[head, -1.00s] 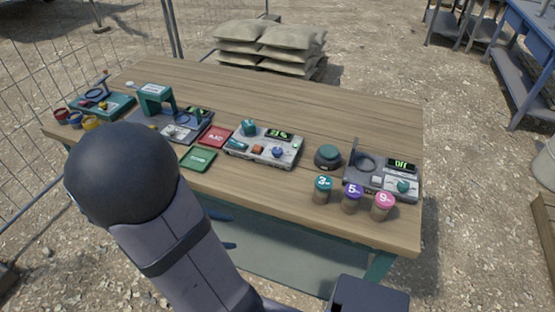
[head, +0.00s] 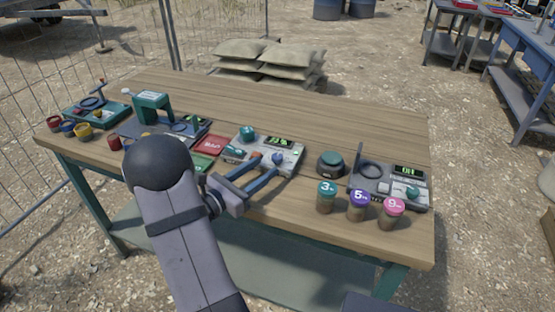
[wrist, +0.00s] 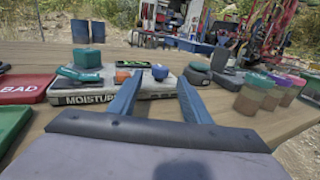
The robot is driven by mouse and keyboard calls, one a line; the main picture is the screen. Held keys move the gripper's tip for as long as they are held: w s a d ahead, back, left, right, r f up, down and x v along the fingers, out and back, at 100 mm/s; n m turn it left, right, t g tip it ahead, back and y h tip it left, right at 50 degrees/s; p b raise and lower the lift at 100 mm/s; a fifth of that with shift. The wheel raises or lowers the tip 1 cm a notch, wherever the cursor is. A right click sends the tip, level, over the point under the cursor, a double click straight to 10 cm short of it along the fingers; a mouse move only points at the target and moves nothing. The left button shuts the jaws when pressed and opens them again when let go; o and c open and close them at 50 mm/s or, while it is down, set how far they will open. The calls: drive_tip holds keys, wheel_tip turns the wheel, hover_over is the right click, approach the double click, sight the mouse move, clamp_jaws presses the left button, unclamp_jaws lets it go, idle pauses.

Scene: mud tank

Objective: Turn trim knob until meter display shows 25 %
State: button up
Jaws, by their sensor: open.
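The grey moisture meter (head: 291,167) lies on the table in the head view, with a lit green display (head: 279,142) whose digits are too blurred to read surely. A blue knob (head: 277,158) stands on its front right; I take it as the trim knob. It also shows in the wrist view (wrist: 160,72). My gripper (head: 266,165) is open and empty. In the wrist view its fingers (wrist: 160,84) point at the meter, and the blue knob appears between the tips. I cannot tell whether the tips flank it.
Left of the meter are a red BAD plate (head: 211,145) and a green plate (head: 203,163). Right are a dark puck with a teal top (head: 330,163), numbered jars (head: 358,205) and another device (head: 400,188). The table's back is clear.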

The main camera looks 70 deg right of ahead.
sight(273, 161)
drive_tip(key=shift+p+x, duration=0.6)
drive_tip(key=shift+x, duration=2.95)
drive_tip(key=shift+s, duration=0.1)
drive_tip(key=c, duration=1)
